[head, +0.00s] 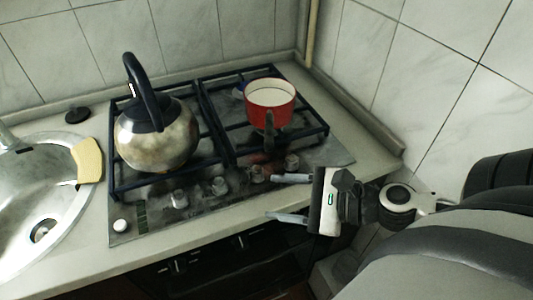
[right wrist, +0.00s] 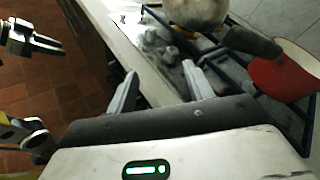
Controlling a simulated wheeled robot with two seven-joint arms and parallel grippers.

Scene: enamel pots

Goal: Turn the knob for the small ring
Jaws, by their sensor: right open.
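I cannot tell which knob serves the small ring. My right gripper (head: 272,197) is open and empty at the counter's front edge, near the right-hand knobs and apart from them. Blurred knobs (right wrist: 150,36) show beyond its fingers in the right wrist view. My left gripper (right wrist: 42,42) shows only there, at upper left; its opening is unclear.
A steel kettle (head: 155,140) stands on the left grate, and a red pot (head: 270,103) on the right grate, its dark handle (head: 269,130) pointing toward the front. A sink (head: 40,190) with a yellow sponge (head: 88,160) is at left. Tiled walls close the back and right.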

